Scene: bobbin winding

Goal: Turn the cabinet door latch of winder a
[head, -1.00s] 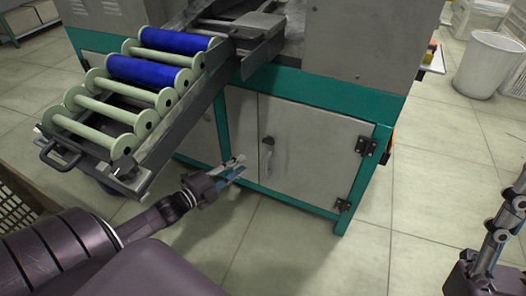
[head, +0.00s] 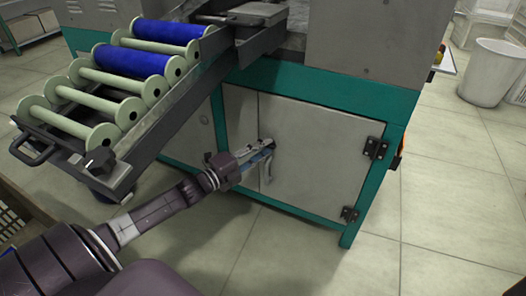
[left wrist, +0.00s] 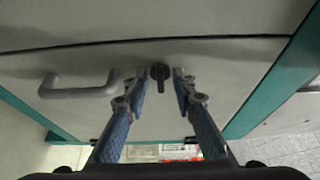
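The winder's grey cabinet door (head: 318,158) sits in a green frame. In the left wrist view the dark door latch (left wrist: 160,73) is a small round knob with a short bar pointing down. My left gripper (head: 270,147) is at the door. In the wrist view its two fingertips (left wrist: 164,76) are apart, one on each side of the latch; I cannot tell whether they touch it. In the head view the gripper hides the latch. A grey pull handle (left wrist: 78,86) is left of the latch in the wrist view. My right gripper is out of view.
A sloping rack (head: 150,150) with green bobbins, some wound in blue, juts out above and left of my left arm. Door hinges (head: 374,148) are on the right. A white bin (head: 490,72) stands far right. Tiled floor in front is clear.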

